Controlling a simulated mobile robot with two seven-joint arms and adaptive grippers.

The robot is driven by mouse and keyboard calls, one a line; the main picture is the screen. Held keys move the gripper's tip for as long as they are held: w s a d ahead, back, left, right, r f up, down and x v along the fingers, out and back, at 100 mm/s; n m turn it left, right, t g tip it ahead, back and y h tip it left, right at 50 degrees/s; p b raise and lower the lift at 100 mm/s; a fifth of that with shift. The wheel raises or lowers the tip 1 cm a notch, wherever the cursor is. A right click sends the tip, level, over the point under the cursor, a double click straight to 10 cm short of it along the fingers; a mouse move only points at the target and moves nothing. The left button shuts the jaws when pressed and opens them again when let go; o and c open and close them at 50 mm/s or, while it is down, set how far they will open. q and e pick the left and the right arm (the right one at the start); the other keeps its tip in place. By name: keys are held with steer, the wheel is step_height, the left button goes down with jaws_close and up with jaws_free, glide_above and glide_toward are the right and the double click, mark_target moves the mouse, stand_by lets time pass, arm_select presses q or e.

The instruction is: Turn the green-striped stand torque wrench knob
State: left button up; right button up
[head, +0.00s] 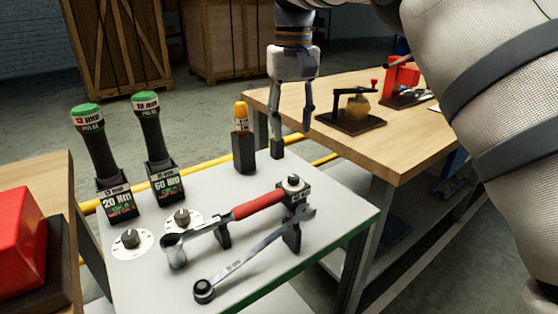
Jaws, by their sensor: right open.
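A grey-white stand top (330,215) with a green edge fills the lower middle. Two upright torque wrenches with black grips and green caps stand in black holders at its left: one marked 20 Nm (102,155) and one marked 60 Nm (155,140). Two small dark knobs on white dials, a front one (130,238) and a rear one (182,217), sit near the holders. My right gripper (291,132) points down, open and empty, near the stand's back right corner, apart from the wrenches and knobs. My left gripper is out of view.
A red-handled tool (255,207) and a grey wrench (250,255) lie on supports on the stand. A yellow-topped tool (241,116) stands in a black holder (244,153). A wooden workbench (400,150) is at right, a red block (18,240) at left.

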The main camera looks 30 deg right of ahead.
mark_target(294, 177)
steer(key=s+f, duration=0.2)
steer(key=shift+f, duration=0.35)
step_height(294, 177, down, 8)
steer(key=shift+w+f, duration=0.15)
steer(key=shift+f, duration=0.05)
jaws_close()
